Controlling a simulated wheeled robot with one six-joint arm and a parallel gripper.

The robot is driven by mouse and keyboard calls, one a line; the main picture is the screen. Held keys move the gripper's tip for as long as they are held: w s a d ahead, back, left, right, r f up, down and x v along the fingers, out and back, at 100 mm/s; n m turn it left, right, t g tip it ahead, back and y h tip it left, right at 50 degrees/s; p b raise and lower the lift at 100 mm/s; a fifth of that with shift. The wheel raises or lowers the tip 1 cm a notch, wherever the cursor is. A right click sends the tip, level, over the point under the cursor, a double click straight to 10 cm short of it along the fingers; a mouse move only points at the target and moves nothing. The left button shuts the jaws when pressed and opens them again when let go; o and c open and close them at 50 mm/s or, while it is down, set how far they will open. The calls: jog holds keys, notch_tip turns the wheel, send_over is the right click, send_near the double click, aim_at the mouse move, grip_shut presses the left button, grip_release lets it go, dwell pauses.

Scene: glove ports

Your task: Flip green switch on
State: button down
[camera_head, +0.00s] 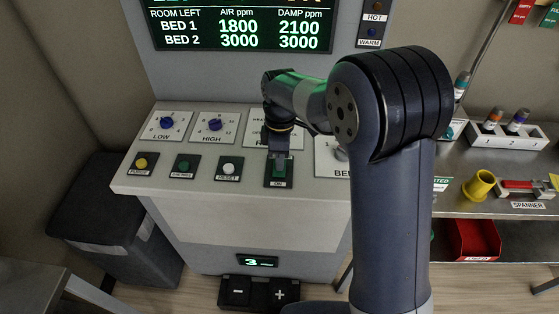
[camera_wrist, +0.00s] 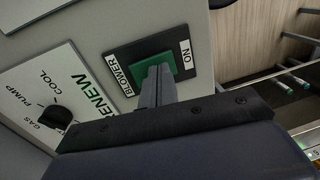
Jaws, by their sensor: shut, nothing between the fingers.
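The green switch (camera_head: 280,174) is set in a dark plate at the front of the sloping console, above an "ON" label. In the wrist view the green switch (camera_wrist: 142,64) lies between the words "BLOWER" and "ON". My gripper (camera_head: 279,158) is shut and empty, pointing down at the switch from above. In the wrist view my gripper (camera_wrist: 158,72) has its closed fingertips over the green face and hides part of it. I cannot tell whether the tips touch it or which way the switch is tilted.
On the console (camera_head: 190,184), left of the switch, are a white reset button (camera_head: 229,168), a green button (camera_head: 183,165) and a yellow button (camera_head: 141,163). Blue knobs LOW (camera_head: 167,122) and HIGH (camera_head: 214,125) sit behind them. A black knob (camera_wrist: 55,116) is near my gripper.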

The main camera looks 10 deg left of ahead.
jog(key=shift+r, duration=0.1)
notch_tip(320, 180, up, 14)
jog(key=s+p, duration=0.1)
jog(key=shift+s, duration=0.35)
jog(key=shift+f, duration=0.3)
jog(key=p, duration=0.1)
send_over(279, 174)
jog(key=w, duration=0.1)
notch_tip(279, 174, down, 10)
jog(key=shift+w, duration=0.15)
jog(key=shift+f+b, duration=0.15)
jog(key=shift+b, duration=0.45)
jog(key=b, duration=0.2)
jog(key=shift+f+b, duration=0.1)
jog(key=shift+b, duration=0.2)
notch_tip(279, 174, up, 7)
jog(key=shift+w+f, duration=0.15)
